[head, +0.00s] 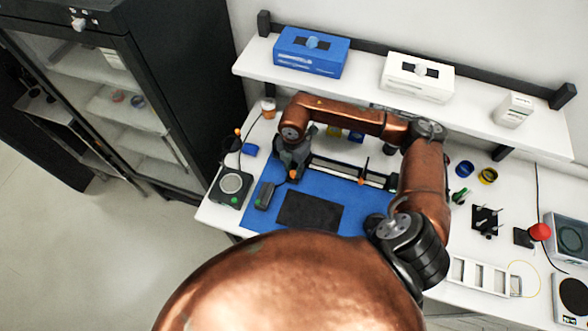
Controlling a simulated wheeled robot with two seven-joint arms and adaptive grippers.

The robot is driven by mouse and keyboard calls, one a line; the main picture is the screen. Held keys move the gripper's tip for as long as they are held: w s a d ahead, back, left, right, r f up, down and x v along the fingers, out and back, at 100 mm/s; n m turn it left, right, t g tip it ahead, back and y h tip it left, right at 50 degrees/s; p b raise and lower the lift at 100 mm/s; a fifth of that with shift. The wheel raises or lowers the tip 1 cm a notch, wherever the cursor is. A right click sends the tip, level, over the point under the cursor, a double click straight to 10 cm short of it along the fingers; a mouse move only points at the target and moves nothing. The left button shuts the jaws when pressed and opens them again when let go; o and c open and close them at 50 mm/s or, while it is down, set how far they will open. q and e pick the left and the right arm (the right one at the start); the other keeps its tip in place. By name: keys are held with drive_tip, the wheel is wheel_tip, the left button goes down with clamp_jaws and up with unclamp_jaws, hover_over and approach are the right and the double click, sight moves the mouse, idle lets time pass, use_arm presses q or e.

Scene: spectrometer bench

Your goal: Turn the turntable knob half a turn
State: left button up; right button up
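My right arm reaches in from the right across the blue mat (255,222). Its dark gripper (291,168) points down over the back left of the mat, at the left end of a long black-and-white rail (345,171). A small orange piece (293,175) shows at the gripper's tips. I cannot tell whether the fingers are open or shut, or whether they touch it. No turntable knob can be made out clearly; the gripper and arm cover that area. My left gripper is not in view.
A dark device with a round plate (231,184) stands left of the mat, beside a small dark box (264,196). A black plate (308,211) lies on the mat. A shelf (365,82) with boxes overhangs the back. A red button (540,232) stands right.

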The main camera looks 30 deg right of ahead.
sight(294, 172)
drive_tip(key=shift+o, duration=1.4)
drive_tip(key=shift+s+f, duration=0.1)
wheel_tip(294, 172, up, 12)
